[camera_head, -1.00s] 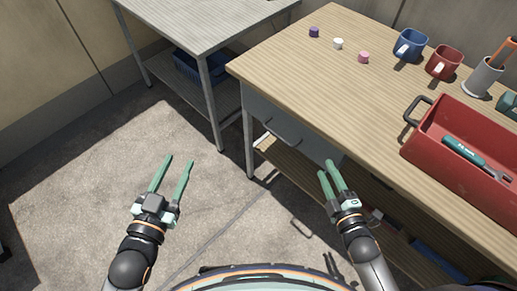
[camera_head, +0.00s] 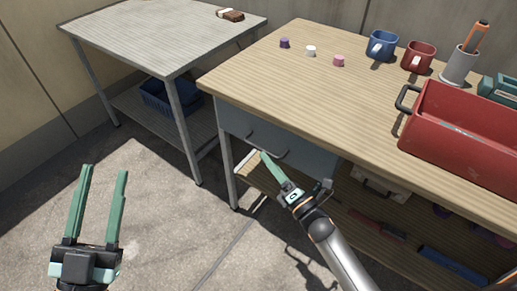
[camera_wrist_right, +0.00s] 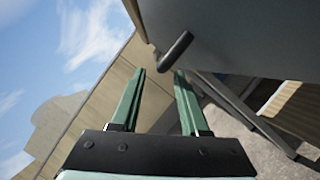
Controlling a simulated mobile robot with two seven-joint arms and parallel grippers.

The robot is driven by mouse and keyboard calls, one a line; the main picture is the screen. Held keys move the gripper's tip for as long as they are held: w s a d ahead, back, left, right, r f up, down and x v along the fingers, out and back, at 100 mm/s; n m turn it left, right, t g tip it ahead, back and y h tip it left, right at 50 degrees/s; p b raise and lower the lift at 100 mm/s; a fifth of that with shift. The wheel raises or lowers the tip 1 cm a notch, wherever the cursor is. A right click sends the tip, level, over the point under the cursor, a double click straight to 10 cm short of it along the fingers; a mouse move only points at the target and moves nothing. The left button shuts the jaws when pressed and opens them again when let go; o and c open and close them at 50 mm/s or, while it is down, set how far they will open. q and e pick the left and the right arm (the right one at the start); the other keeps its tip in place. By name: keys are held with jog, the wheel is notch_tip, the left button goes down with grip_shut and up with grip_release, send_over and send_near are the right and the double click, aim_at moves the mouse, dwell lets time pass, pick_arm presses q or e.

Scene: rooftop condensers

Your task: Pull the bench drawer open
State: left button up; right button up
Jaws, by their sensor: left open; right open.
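The bench (camera_head: 330,110) has a light wood top, with a blue-grey drawer (camera_head: 232,118) under its near left edge. The drawer front sits under the top and looks shut. Its dark bar handle (camera_head: 282,154) is partly behind my right gripper (camera_head: 266,156). In the right wrist view the handle (camera_wrist_right: 175,50) sticks out from the grey drawer front (camera_wrist_right: 245,40), just ahead of my open right fingertips (camera_wrist_right: 161,72), nearer the right finger. I cannot tell whether they touch. My left gripper (camera_head: 105,170) is open and empty over the floor, away from the bench.
A red toolbox (camera_head: 460,130), a blue mug (camera_head: 381,46), a red mug (camera_head: 419,56) and a grey pen cup (camera_head: 459,66) stand on the bench. A grey side table (camera_head: 165,35) with a blue basket (camera_head: 168,97) below stands left. Floor between is clear.

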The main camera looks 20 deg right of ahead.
aim_at(259, 147)
pick_arm(q)
jog(key=shift+s+d+r+m+h, duration=0.1)
jog(key=shift+s+r+m+h, duration=0.45)
jog(key=shift+r+h, duration=0.2)
jog(key=shift+s+d+r+m+h, duration=0.1)
jog(key=shift+s+r+m+h, duration=0.5)
jog(key=shift+r, duration=0.25)
pick_arm(e)
jog(key=shift+x, duration=2.65)
pick_arm(q)
jog(key=shift+w, duration=0.1)
pick_arm(e)
grip_shut()
